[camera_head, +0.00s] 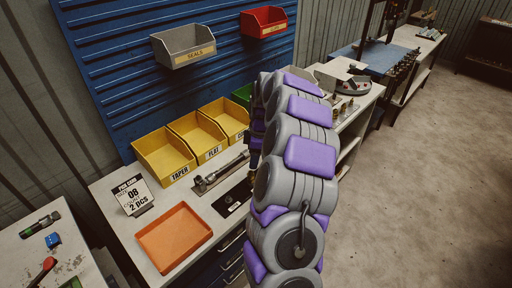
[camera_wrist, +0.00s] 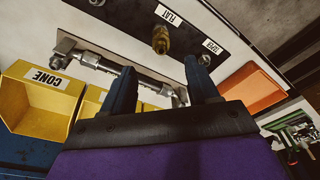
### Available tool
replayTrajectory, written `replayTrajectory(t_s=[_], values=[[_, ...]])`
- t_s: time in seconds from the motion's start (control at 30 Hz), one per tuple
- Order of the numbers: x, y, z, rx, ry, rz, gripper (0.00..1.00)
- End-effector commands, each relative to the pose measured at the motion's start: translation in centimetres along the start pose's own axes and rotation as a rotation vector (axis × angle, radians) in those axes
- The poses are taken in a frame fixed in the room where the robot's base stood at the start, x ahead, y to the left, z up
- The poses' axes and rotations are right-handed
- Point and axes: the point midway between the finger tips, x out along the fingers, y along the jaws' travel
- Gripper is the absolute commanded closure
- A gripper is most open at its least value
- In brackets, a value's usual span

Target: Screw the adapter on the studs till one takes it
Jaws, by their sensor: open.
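In the wrist view, a brass adapter (camera_wrist: 160,40) stands at the middle position of the dark stud plate (camera_wrist: 188,30), beside the FLAT label. My gripper (camera_wrist: 160,85) is open, with its two blue fingers apart and nothing between their tips. The adapter shows beyond the gap, apart from the fingers. A bare metal stud (camera_wrist: 204,60) stands beside the TAPER label, close to the right fingertip. Another stud (camera_wrist: 97,2) shows at the top left edge. In the head view my arm hides most of the stud plate (camera_head: 233,199); how far the adapter is threaded cannot be told.
Yellow bins marked TAPER (camera_head: 164,155), FLAT (camera_head: 198,135) and a partly hidden third line the bench back. A metal bar fixture (camera_head: 220,173) lies before them. An orange tray (camera_head: 174,238) and an order card (camera_head: 133,195) stand left. The tray is empty.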

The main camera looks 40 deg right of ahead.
Motion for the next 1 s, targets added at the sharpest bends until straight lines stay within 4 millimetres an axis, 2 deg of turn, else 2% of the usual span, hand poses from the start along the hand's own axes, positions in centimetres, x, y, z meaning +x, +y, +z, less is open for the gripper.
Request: replayTrajectory(t_s=[0.03,0.3,0.5,0.7,0.93,1.0], values=[[1.1,-0.1,0.1,0.000,-0.001,-0.004,0.40],[5.8,-0.1,0.0,0.000,0.000,-0.003,0.40],[8.1,-0.1,0.0,0.000,0.000,-0.002,0.40],[8.9,-0.1,0.0,0.000,0.000,-0.001,0.40],[8.9,0.0,0.0,0.000,0.000,0.001,0.40],[8.9,0.0,0.0,0.000,0.000,0.001,0.45]])
